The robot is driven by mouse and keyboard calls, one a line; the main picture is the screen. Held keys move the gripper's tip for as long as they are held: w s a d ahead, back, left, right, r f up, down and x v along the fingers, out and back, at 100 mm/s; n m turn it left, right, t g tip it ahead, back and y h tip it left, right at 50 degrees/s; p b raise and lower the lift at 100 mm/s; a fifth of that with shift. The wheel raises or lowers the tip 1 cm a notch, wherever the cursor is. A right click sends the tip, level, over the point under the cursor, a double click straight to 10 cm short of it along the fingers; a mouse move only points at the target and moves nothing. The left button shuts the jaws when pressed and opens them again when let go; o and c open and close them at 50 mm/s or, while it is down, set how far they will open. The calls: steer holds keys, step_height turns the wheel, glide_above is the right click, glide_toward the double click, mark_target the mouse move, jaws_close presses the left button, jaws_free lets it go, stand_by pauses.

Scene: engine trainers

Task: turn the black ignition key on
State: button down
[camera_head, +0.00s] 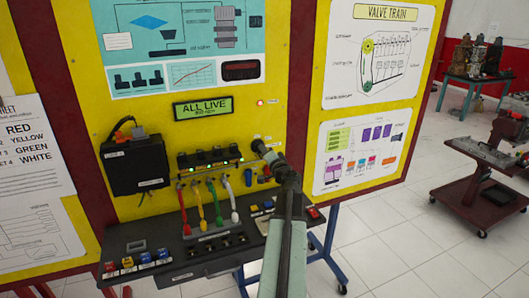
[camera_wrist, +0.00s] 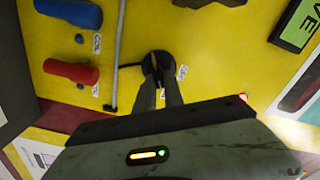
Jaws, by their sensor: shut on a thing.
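The black ignition key (camera_wrist: 158,66) sits at a round black switch on the yellow panel in the wrist view. My gripper (camera_wrist: 161,84) reaches up to it with both dark fingers close together, shut on the key. The fingers cover part of it, so its exact turn angle is hard to read. In the head view my gripper (camera_head: 259,147) is against the yellow panel, right of the row of green lights, and the key is hidden behind it.
A lit display (camera_head: 203,107) reads ALL LIVE, with a red light (camera_head: 261,102) to its right. Coloured cables (camera_head: 217,200) hang left of my arm above a dark console (camera_head: 190,245). In the wrist view, blue (camera_wrist: 70,12) and red (camera_wrist: 70,74) handles and a grey rod (camera_wrist: 120,40) are left of my fingers.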

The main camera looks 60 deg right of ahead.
steer(key=c, duration=1.4)
jaws_free()
steer(key=shift+c, duration=0.2)
steer(key=v, duration=0.8)
